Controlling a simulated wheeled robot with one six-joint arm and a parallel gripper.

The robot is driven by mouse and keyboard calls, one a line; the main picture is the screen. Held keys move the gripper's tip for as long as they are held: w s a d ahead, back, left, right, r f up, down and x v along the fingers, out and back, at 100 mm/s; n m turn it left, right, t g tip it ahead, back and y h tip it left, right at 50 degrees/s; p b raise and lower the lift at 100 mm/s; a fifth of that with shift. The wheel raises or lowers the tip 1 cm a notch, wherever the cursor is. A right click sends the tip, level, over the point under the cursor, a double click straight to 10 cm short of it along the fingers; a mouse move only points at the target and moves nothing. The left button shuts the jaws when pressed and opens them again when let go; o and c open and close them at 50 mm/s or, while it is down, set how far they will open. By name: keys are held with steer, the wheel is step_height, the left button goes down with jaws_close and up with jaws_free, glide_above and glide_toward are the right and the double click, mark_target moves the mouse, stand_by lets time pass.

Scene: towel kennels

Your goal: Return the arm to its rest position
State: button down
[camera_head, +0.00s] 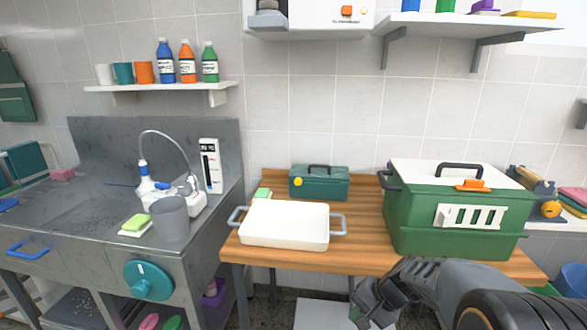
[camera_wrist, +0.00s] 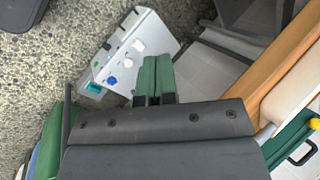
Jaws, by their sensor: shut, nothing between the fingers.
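My gripper (camera_head: 374,304) is low at the bottom of the head view, in front of the wooden table's front edge and below the tabletop. My arm comes in from the lower right corner. In the wrist view the two green-tipped fingers (camera_wrist: 153,78) lie together, shut with nothing between them. They point over the speckled floor and a pale panel (camera_wrist: 128,48) with small blue and teal parts.
The wooden table (camera_head: 366,262) holds a white tray (camera_head: 285,224), a green toolbox (camera_head: 320,184) and a green kennel box (camera_head: 410,222). A steel sink unit (camera_head: 205,245) stands left. A blue bin (camera_head: 572,281) is at right. Speckled floor (camera_wrist: 65,45) shows open at the wrist view's upper left.

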steer(key=s+r+n+h+p, duration=0.3)
steer(key=s+r+p, duration=0.2)
steer(key=r, duration=0.4)
steer(key=s+r+n+t+h+p, duration=0.1)
steer(key=s+r+n+h+p, duration=0.2)
steer(key=r, duration=0.7)
steer(key=s+d+n+p, duration=0.1)
steer(key=s+p, duration=0.1)
steer(key=s, duration=0.1)
steer(key=shift+s+r+t, duration=0.15)
steer(key=shift+r+t, duration=0.15)
